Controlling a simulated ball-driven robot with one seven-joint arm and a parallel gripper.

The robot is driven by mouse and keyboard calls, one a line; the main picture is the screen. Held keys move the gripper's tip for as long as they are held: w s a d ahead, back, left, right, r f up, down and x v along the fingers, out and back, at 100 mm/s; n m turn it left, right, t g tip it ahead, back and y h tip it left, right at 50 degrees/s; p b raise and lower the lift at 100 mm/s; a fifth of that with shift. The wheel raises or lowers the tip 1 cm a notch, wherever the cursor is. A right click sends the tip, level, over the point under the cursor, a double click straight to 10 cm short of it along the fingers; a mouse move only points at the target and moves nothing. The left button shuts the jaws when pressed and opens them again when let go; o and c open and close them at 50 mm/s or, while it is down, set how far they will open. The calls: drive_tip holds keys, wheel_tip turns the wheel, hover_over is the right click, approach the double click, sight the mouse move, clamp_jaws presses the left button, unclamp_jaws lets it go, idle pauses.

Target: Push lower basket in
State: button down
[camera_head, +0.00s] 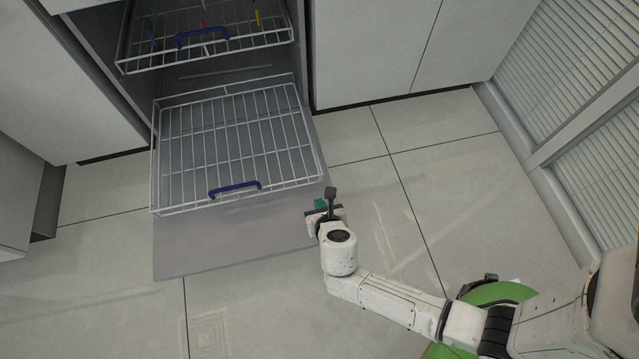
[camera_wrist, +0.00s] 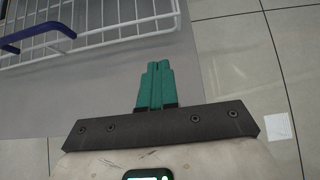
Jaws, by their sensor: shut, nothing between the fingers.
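The lower basket (camera_head: 232,147) is a white wire rack, pulled out over the open grey door (camera_head: 225,245). It looks empty and has a blue handle (camera_head: 235,188) on its front edge. In the wrist view the basket (camera_wrist: 120,25) is at the top and its blue handle (camera_wrist: 35,36) at the upper left. My gripper (camera_head: 322,205) is just right of the basket's front right corner, by the door's right edge. In the wrist view my gripper's green fingers (camera_wrist: 156,85) are shut together with nothing between them, apart from the basket.
The upper basket (camera_head: 205,40), with a blue handle and a few coloured items, is partly out above. White cabinets (camera_head: 385,45) stand on both sides. A slatted panel (camera_head: 580,60) is at the right. The tiled floor (camera_head: 400,190) is clear right of the door.

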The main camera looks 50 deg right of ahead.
sight(311, 179)
drive_tip(key=b+x, duration=0.3)
drive_tip(key=x, duration=0.4)
drive_tip(key=shift+f, duration=0.25)
drive_tip(key=shift+w+d+r+b, duration=0.25)
drive_tip(key=shift+w+d+b, duration=0.25)
drive_tip(key=shift+w+d, duration=0.4)
drive_tip(key=shift+w+d+r, duration=0.1)
drive_tip(key=shift+w+d, duration=0.2)
drive_tip(key=shift+w, duration=0.3)
drive_tip(key=shift+w, duration=0.15)
